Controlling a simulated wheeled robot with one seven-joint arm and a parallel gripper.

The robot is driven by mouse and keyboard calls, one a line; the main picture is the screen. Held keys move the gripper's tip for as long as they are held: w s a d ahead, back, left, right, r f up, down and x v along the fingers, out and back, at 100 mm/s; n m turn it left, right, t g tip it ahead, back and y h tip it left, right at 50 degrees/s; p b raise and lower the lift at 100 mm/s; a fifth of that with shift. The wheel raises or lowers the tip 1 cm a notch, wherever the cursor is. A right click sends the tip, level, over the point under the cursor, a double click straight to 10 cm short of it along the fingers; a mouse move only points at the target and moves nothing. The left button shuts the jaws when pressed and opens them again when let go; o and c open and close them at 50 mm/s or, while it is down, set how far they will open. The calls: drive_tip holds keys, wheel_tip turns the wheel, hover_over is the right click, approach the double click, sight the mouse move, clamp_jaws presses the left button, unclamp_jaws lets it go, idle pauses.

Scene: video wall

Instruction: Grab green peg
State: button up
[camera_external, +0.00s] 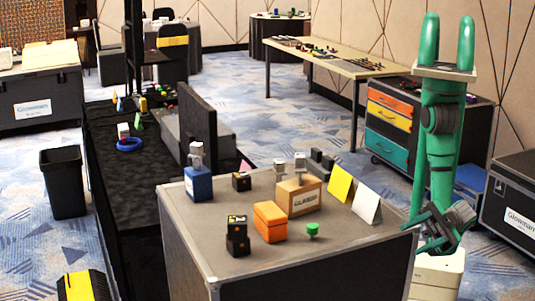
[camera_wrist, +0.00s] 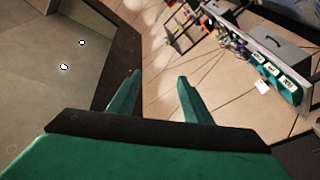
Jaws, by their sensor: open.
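A small green peg (camera_external: 312,229) with a rounded top stands upright on the grey case top (camera_external: 238,236), near its right front part, in the external view. It is to the right of the orange box and in front of the cardboard box. My gripper (camera_wrist: 160,74) shows in the wrist view with its two green fingers spread and nothing between them. It faces a panelled wall, away from the peg. My green arm stands beyond the right edge of the case, apart from the peg. The peg is not visible in the wrist view.
Near the peg are an orange box (camera_external: 270,221), a cardboard box (camera_external: 297,195), stacked black boxes (camera_external: 237,235), a yellow card (camera_external: 340,184) and a white card (camera_external: 368,206). A blue box (camera_external: 198,184) stands at the back left. The case's front right is clear.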

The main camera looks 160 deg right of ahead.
drive_tip(key=d+r+m+g+h, duration=0.2)
drive_tip(key=d+m+g+h, duration=0.4)
drive_tip(key=d+m, duration=0.4)
drive_tip(key=m+g+y, duration=0.1)
drive_tip(key=m+g, duration=0.6)
drive_tip(key=g, duration=0.2)
approach(313, 229)
drive_tip(key=shift+s+a+r, duration=0.15)
drive_tip(key=shift+s+a, duration=0.05)
drive_tip(key=shift+a, duration=0.05)
drive_tip(key=shift+s+d+m+y, duration=0.15)
drive_tip(key=shift+s+m+y, duration=0.15)
drive_tip(key=shift+s+m, duration=0.1)
drive_tip(key=shift+s+d+f+g, duration=0.1)
drive_tip(key=shift+d+f+g, duration=0.15)
drive_tip(key=shift+f+g, duration=0.15)
drive_tip(key=shift+w+x, duration=0.2)
drive_tip(key=shift+x, duration=5)
drive_tip(key=c, duration=1.1)
